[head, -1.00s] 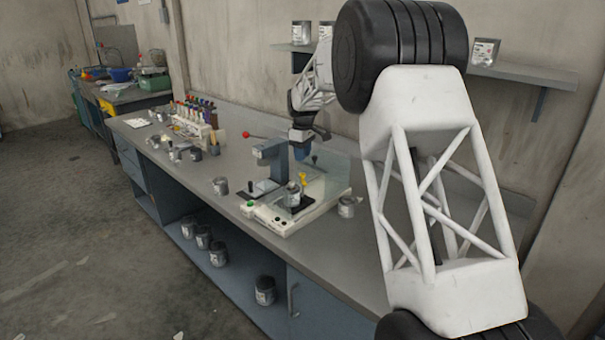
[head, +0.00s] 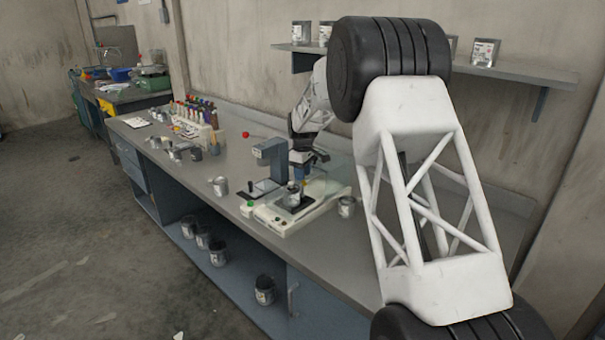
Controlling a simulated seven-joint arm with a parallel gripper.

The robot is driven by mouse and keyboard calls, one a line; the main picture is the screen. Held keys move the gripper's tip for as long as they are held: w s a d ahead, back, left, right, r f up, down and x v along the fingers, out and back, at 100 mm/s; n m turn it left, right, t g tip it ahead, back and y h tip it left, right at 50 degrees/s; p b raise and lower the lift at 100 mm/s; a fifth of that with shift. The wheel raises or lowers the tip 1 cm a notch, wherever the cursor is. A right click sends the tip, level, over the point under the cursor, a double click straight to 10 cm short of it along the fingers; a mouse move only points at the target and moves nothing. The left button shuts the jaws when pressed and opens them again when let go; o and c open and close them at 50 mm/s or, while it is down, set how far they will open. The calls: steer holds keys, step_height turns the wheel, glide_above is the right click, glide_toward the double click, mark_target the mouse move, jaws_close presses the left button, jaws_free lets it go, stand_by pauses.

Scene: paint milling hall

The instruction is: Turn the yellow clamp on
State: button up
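The bench machine has a pale base (head: 275,228) and a grey-blue upright column (head: 268,166). A small metal can (head: 293,197) stands on its dark plate. The yellow clamp, seen beside this can a second ago, cannot be made out now; my gripper covers that spot. My gripper (head: 304,175) points down just above the can, right of the column. Its fingers are small and dark, so I cannot tell whether they are open or touch the clamp.
A red-knobbed lever (head: 245,135) is at the column's left. Loose cans stand left (head: 219,186) and right (head: 346,206) of the machine. A rack of colourful bottles (head: 197,122) stands farther left. A wall shelf (head: 520,75) holds cans behind my arm.

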steer(key=c, duration=0.6)
steer(key=shift+c, duration=0.2)
steer(key=shift+m, duration=3)
steer(key=o, duration=0.6)
steer(key=shift+o, duration=0.2)
